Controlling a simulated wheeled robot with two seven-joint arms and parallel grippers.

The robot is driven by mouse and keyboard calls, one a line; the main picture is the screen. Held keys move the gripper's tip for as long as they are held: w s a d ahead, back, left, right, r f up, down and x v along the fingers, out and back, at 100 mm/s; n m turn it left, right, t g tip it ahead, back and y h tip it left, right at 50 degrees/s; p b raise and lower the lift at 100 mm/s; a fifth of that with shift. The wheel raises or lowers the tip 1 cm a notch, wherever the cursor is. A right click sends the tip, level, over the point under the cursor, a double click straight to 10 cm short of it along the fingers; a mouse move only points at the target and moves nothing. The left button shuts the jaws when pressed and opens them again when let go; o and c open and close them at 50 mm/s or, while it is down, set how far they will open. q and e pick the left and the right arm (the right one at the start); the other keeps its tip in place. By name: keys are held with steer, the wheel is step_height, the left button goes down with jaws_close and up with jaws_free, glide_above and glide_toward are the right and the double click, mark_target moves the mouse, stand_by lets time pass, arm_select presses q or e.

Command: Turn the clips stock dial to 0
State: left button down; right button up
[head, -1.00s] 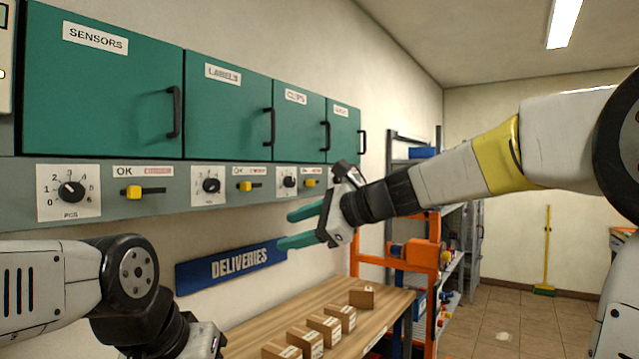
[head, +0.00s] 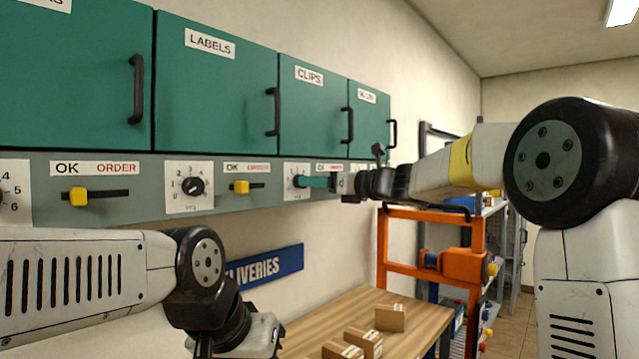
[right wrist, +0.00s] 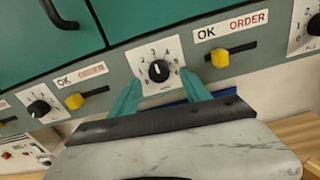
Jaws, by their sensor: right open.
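The clips stock dial is a black round knob on a white numbered plate (head: 291,170) below the green CLIPS cabinet (head: 312,98). In the right wrist view the knob (right wrist: 158,70) shows whole, with numbers around it. I cannot read its setting surely. My right gripper (head: 302,181) is in front of this plate and its teal fingers cover part of it. In the right wrist view the open fingers (right wrist: 160,95) lie to either side of the knob, with nothing between them; contact cannot be told. My left arm shows at lower left, its fingers out of frame.
The labels dial (head: 193,186) and yellow sliders (head: 241,187) sit along the same grey panel. Black door handles (head: 273,109) stick out above. Below are a wooden table (head: 408,318) with cardboard boxes (head: 390,318) and an orange frame (head: 398,213).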

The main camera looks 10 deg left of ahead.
steer(key=shift+x, duration=1.7)
steer(key=shift+s, duration=0.1)
steer(key=shift+c, duration=0.3)
jaws_close()
steer(key=n, duration=2.3)
steer(key=shift+f+n, duration=0.1)
steer(key=shift+n, duration=0.3)
